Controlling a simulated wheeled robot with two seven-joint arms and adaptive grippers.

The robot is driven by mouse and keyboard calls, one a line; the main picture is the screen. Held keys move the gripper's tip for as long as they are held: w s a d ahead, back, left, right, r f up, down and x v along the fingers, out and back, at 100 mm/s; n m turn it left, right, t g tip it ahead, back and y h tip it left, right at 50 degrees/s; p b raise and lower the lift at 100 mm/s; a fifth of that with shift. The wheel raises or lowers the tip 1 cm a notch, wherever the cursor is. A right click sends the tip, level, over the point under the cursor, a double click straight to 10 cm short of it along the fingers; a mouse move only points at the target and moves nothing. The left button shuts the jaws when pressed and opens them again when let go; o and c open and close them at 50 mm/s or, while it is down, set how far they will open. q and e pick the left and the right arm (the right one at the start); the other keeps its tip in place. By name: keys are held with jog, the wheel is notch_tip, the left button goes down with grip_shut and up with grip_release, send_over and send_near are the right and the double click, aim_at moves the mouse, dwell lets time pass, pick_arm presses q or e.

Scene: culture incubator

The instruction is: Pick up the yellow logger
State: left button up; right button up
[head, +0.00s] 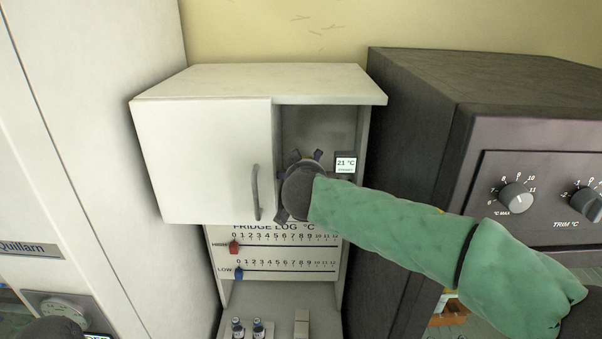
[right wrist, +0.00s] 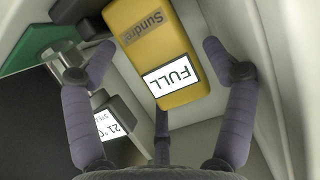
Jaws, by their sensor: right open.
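The yellow logger (right wrist: 165,50) shows in the right wrist view, with a white screen reading FULL and part of a printed name. It is inside the wall cabinet (head: 205,155); in the head view it is almost wholly hidden behind my right gripper (head: 304,162). My right gripper is open, reaching into the cabinet's open right side.
A dark logger reading 21 °C (head: 346,163) stands close to the right of my gripper. A green object (right wrist: 40,45) is at upper left in the wrist view. The cabinet's closed left door has a handle (head: 256,192). A dark incubator (head: 480,140) stands to the right.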

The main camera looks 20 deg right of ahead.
jog(key=shift+w+d, duration=0.1)
jog(key=shift+w, duration=0.05)
jog(key=c, duration=1)
jog(key=shift+o, duration=0.2)
